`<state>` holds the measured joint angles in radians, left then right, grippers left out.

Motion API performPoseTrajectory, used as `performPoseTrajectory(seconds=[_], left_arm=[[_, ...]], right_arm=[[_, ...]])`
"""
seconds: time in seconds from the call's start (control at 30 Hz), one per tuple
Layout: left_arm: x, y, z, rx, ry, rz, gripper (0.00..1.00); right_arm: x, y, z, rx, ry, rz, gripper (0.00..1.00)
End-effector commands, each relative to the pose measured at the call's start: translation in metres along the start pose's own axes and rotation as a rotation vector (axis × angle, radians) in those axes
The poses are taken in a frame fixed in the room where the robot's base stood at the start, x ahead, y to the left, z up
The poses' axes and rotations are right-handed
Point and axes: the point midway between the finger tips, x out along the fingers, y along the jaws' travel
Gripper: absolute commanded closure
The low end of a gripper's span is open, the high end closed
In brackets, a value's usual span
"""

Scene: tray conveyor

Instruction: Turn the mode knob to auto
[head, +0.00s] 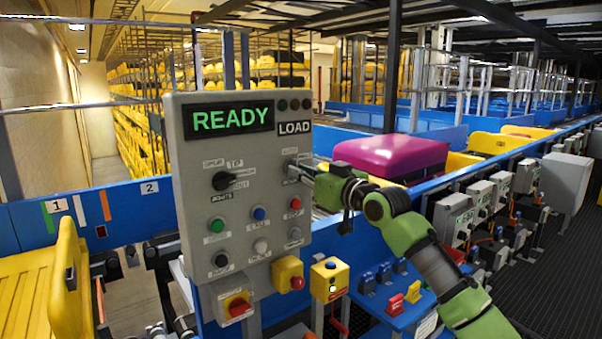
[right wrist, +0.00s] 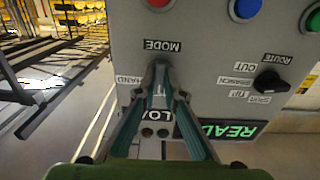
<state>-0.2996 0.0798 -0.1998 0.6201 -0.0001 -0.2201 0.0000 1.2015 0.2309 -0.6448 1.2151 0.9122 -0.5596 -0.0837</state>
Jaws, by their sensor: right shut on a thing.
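The grey control panel (head: 180,150) stands upright at the centre left and shows a green READY display (head: 231,118). My right gripper (head: 297,172) reaches its upper right part from the right. In the right wrist view the panel appears upside down, and the gripper (right wrist: 160,75) is shut at the spot between the MODE label (right wrist: 161,45) and the LOAD label. The mode knob is hidden between the fingertips, so its pointing direction cannot be read. A HAND label (right wrist: 129,80) shows beside the fingers. My left gripper is not in view.
The black route knob (head: 224,180) and several push buttons share the panel. A yellow box with a red button (head: 288,275) is at its lower right edge. A magenta bundle (head: 391,153) lies behind my right arm. A yellow tray (head: 35,290) is at the left.

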Motion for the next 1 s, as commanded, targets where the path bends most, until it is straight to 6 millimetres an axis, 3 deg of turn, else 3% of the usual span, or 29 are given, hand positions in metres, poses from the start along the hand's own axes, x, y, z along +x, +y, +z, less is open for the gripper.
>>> performPoseTrajectory(seconds=[0.07, 0.1, 0.13, 0.57, 0.77, 1.0], left_arm=[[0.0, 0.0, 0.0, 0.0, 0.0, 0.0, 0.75], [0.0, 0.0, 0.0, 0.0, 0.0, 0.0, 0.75], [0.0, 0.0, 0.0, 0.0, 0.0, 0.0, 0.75], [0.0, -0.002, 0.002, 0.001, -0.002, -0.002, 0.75], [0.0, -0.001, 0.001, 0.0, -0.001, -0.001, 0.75], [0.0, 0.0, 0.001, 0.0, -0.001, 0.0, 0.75]], right_arm=[[0.0, 0.0, 0.001, -0.003, -0.001, 0.001, 1.0], [0.0, 0.0, 0.001, -0.003, -0.001, 0.001, 0.8], [0.0, 0.0, 0.001, -0.003, -0.001, 0.001, 0.74], [-0.003, 0.001, 0.001, -0.001, -0.001, 0.001, 0.74], [-0.025, 0.001, 0.001, -0.002, -0.001, 0.001, 0.74], [-0.068, 0.001, 0.002, -0.003, -0.001, 0.002, 0.74]])
